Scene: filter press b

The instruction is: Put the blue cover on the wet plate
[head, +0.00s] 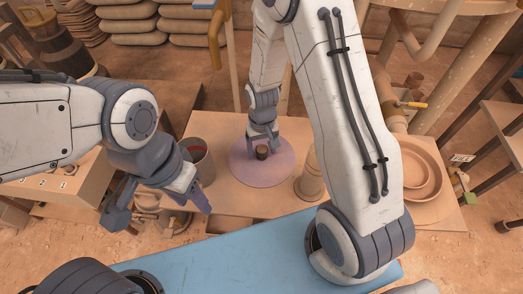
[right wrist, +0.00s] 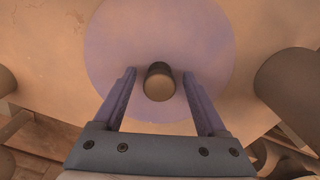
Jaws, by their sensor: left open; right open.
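The blue cover, a flat round bluish-purple disc (head: 240,172) with a short dark knob (head: 262,153), lies on the wooden table. It also shows in the right wrist view (right wrist: 205,45). My right gripper (head: 263,142) is open over the cover. In the right wrist view its fingers (right wrist: 158,76) stand on either side of the knob (right wrist: 159,84), with gaps visible. A round terracotta plate (head: 436,180) sits at the table's right end, partly behind my right arm. I cannot tell if it is wet. My left gripper (head: 160,210) is open and empty, left of the table front.
A grey pot with a red inside (head: 201,160) stands left of the cover. A tan cylindrical jar (head: 311,180) stands close to its right. A blue surface (head: 230,258) lies in front.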

